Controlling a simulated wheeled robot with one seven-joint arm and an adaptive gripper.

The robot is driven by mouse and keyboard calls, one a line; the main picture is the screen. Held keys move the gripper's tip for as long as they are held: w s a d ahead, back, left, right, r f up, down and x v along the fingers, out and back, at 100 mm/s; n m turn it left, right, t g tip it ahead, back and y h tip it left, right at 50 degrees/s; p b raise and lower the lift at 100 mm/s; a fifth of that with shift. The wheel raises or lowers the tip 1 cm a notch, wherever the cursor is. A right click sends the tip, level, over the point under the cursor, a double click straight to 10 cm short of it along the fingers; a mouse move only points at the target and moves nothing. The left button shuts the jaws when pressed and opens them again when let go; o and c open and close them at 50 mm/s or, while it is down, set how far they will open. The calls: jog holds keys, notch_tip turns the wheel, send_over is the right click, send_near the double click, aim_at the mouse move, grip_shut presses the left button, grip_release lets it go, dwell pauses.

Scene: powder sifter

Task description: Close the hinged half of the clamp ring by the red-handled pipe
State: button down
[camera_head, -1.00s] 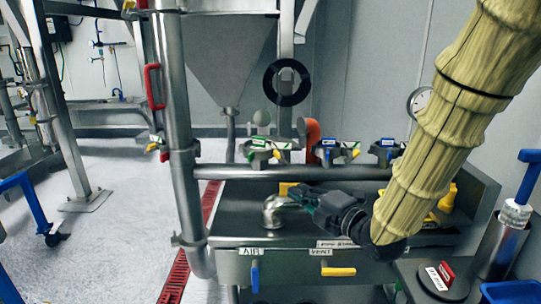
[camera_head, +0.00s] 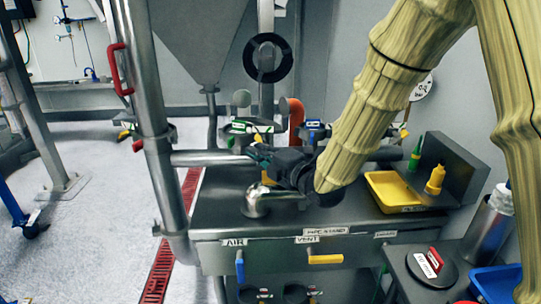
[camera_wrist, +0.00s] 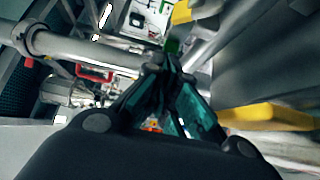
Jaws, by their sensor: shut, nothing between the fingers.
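The steel pipe (camera_head: 147,105) with a red handle (camera_head: 118,68) stands at the left in the head view. A clamp ring (camera_head: 160,135) shows around it below the handle, too small to tell how its hinged half stands. In the wrist view, a pipe (camera_wrist: 90,48) runs at the upper left with a ring-like collar (camera_wrist: 32,40) on it and a red handle (camera_wrist: 95,73) below. My gripper (camera_head: 258,154) is right of the red-handled pipe, apart from it and above the bench. Its fingers (camera_wrist: 157,64) are shut and empty.
The steel bench (camera_head: 345,213) carries a bent pipe fitting (camera_head: 256,200) under my gripper and a yellow tray (camera_head: 393,190) at right. A horizontal pipe (camera_head: 208,158) joins the upright one. A red floor grate (camera_head: 160,270) lies below left.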

aim_at(256, 138)
jog(key=w+p, duration=0.1)
jog(key=w, duration=0.4)
jog(key=shift+a, duration=0.2)
jog(key=shift+w+d, duration=0.1)
jog(key=shift+w+d+b, duration=0.65)
jog(key=shift+w+d, duration=0.05)
